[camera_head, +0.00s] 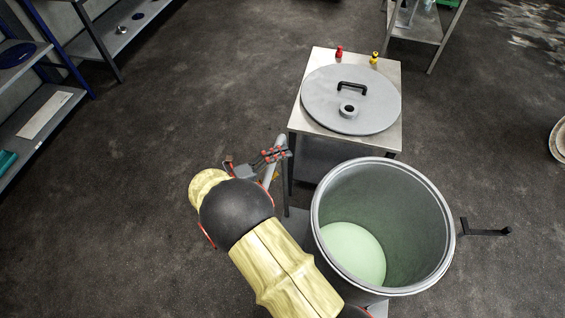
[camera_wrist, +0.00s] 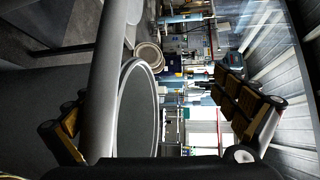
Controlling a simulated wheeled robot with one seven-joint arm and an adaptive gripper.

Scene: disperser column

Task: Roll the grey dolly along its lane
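The drum (camera_head: 440,215) is a large open grey vessel with pale green contents (camera_head: 352,252), at the lower right of the head view. Grey pieces of what looks like the dolly (camera_head: 294,224) show beside its base; the drum hides most of it. A grey handle bar (camera_head: 279,144) rises left of the drum. My gripper (camera_head: 272,156) is at this bar. In the wrist view, the bar (camera_wrist: 106,75) passes between the widely spread fingers of my gripper (camera_wrist: 150,92), nearer the left finger. The gripper is open. Contact with the bar cannot be told.
A metal table (camera_head: 310,75) behind the drum carries a round grey lid (camera_head: 325,105), and a red and a yellow small item. A black lever (camera_head: 485,232) sticks out right of the drum. Shelves (camera_head: 60,105) stand at the left. Dark floor at centre left is clear.

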